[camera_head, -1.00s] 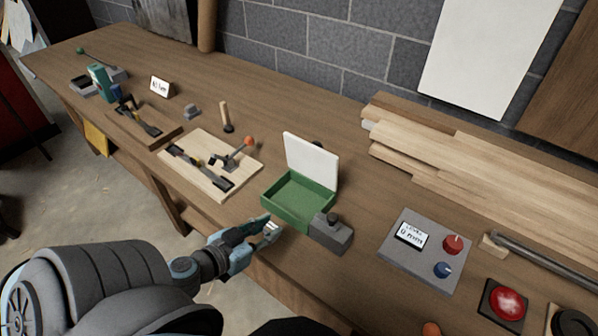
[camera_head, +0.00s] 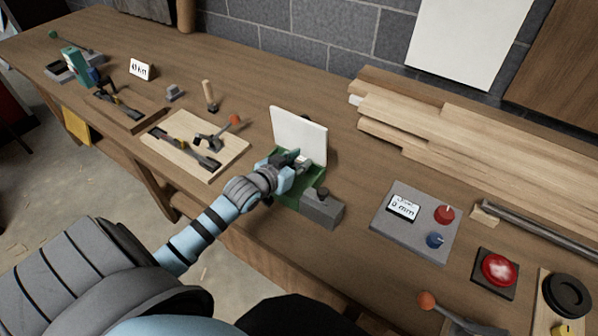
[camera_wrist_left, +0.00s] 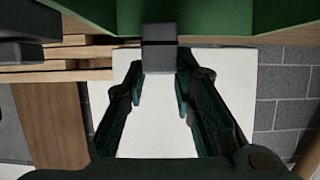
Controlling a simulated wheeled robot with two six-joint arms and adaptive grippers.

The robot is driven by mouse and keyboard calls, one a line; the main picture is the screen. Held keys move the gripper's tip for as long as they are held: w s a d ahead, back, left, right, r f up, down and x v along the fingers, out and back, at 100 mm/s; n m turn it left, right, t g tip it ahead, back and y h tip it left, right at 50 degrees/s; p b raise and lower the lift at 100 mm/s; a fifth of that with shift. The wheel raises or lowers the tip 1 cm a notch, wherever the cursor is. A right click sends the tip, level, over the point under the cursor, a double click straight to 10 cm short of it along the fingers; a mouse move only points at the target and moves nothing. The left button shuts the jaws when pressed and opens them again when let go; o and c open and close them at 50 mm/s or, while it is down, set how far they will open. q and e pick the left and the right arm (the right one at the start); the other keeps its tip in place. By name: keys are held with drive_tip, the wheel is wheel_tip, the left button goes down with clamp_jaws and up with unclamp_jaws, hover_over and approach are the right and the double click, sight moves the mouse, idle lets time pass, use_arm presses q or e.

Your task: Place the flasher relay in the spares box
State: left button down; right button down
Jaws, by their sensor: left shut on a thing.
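My left gripper (camera_head: 296,163) is over the open green spares box (camera_head: 313,187), in front of its raised white lid (camera_head: 299,135). It is shut on the flasher relay, a small grey block (camera_wrist_left: 160,58) that shows between the fingertips in the left wrist view. The green of the box (camera_wrist_left: 225,22) fills the top of that view, and the white lid (camera_wrist_left: 158,125) shows behind the fingers. In the head view the gripper hides most of the relay and part of the box interior. I cannot tell whether the relay touches the box. My right gripper is not in view.
A grey block with a dark knob (camera_head: 322,212) stands against the box's right front. A grey panel with knobs (camera_head: 415,222) and a red button (camera_head: 498,269) are farther right. A pale board with a lever (camera_head: 195,145) is at left. Stacked planks (camera_head: 450,135) lie behind.

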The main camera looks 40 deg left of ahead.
use_arm(q)
drive_tip(key=f, duration=0.4)
drive_tip(key=shift+w+f+b, duration=0.15)
drive_tip(key=shift+w+b, duration=0.05)
drive_tip(key=shift+b, duration=0.2)
drive_tip(key=c, duration=1.3)
unclamp_jaws()
drive_tip(key=shift+c, duration=0.2)
drive_tip(key=p+v, duration=0.4)
drive_tip(key=v, duration=0.8)
